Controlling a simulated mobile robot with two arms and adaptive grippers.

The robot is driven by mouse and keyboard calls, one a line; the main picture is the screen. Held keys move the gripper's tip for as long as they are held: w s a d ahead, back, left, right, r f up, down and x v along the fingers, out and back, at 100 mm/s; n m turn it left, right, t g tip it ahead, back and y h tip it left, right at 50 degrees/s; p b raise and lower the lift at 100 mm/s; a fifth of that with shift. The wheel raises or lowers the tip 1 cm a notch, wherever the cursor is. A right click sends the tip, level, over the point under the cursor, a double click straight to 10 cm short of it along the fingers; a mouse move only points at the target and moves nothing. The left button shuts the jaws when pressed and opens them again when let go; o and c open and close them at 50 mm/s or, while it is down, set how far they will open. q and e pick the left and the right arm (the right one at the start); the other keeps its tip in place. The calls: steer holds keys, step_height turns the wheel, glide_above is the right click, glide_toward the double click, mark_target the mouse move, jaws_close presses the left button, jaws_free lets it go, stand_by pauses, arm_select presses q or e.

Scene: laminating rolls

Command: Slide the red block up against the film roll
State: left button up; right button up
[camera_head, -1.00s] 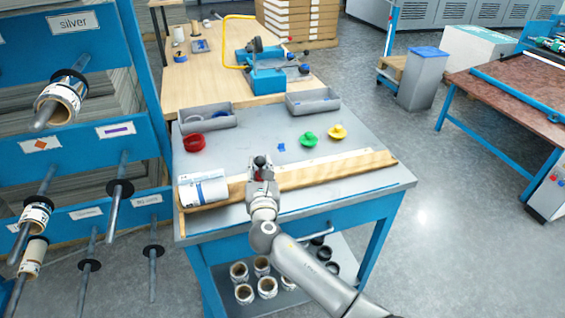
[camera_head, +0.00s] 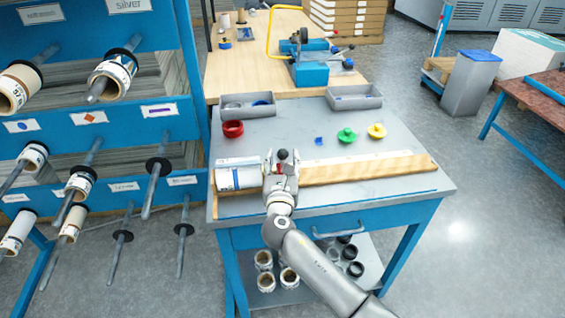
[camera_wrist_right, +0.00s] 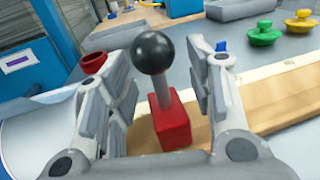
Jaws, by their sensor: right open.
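The red block (camera_wrist_right: 171,127) has a grey stem topped by a black ball (camera_wrist_right: 152,52). It sits at the wooden rail (camera_head: 365,168) on the grey table. The film roll (camera_head: 238,178), white with a printed label, lies just left of the block; part of it shows at the left of the wrist view (camera_wrist_right: 35,140). My right gripper (camera_head: 282,162) is open, its fingers on either side of the block and its stem. In the wrist view the left finger stands between block and roll, so I cannot see whether they touch. My left gripper is out of view.
A red ring (camera_head: 233,129), a green knobbed piece (camera_head: 346,136) and a yellow one (camera_head: 377,131) stand behind the rail. Grey trays (camera_head: 355,97) are at the table's back. A rack with rolls on rods is at the left. The rail right of my gripper is clear.

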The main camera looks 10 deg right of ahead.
steer(key=shift+s, duration=0.1)
steer(key=s+a, duration=0.2)
steer(key=s, duration=0.9)
steer(key=shift+s, duration=0.35)
